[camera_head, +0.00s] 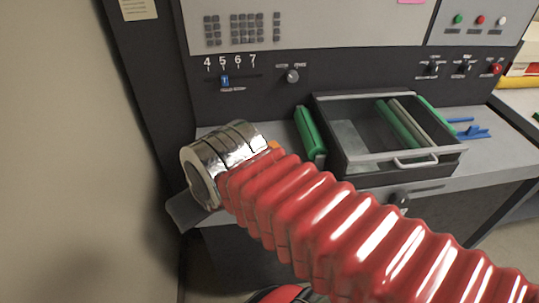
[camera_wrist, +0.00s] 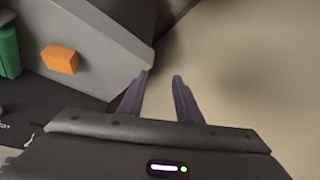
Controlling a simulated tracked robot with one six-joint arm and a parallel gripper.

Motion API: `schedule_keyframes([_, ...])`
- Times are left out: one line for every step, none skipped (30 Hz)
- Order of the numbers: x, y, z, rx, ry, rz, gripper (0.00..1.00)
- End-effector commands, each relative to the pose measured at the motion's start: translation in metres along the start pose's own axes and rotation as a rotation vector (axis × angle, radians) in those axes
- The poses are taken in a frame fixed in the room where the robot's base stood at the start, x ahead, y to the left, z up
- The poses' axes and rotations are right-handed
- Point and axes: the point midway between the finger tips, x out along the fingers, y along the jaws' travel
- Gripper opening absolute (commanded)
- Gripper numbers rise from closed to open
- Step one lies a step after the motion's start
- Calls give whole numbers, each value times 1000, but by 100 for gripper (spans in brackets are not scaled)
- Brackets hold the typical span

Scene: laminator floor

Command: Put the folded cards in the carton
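I cannot make out any folded cards or a carton in either view. In the wrist view my gripper (camera_wrist: 162,75) has two dark fingers with a gap between them. It is open and empty, with pale floor behind the gap. In the head view my arm's red sleeve and silver cuff cross the front left and hide the fingers. A small orange block (camera_wrist: 60,59) lies on the grey counter, left of my fingers in the wrist view. Only a sliver of orange shows beside my cuff in the head view.
A grey machine counter (camera_head: 477,160) holds a dark open tray (camera_head: 345,150) containing rollers. A green roller (camera_head: 309,133) lies left of the tray. Blue parts (camera_head: 474,130) lie at right. The control panel (camera_head: 330,75) rises behind. A beige wall (camera_head: 60,150) stands at left.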

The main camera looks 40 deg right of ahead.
Motion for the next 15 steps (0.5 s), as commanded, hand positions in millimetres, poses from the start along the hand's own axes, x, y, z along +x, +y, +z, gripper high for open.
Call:
schedule_keyframes([0, 0, 0, 0, 0, 0, 31])
schedule_keyframes([0, 0, 0, 0, 0, 0, 31])
schedule_keyframes([0, 0, 0, 0, 0, 0, 32])
schedule_keyframes([0, 0, 0, 0, 0, 0, 34])
schedule_keyframes([0, 0, 0, 0, 0, 0, 36])
schedule_keyframes([0, 1, -1, 1, -1, 1, 39])
schedule_keyframes([0, 2, -2, 2, -1, 2, 41])
schedule_keyframes([0, 3, -3, 3, -3, 3, 43])
schedule_keyframes([1, 5, -6, 5, -5, 4, 46])
schedule_keyframes([1, 7, -8, 8, -8, 6, 48])
schedule_keyframes([2, 9, -10, 12, -11, 8, 50])
schedule_keyframes([3, 15, -15, 14, -15, 11, 53])
schedule_keyframes([4, 21, -18, 16, -19, 14, 55])
schedule_keyframes([6, 26, -23, 21, -22, 16, 57])
schedule_keyframes([8, 32, -28, 27, -28, 20, 60])
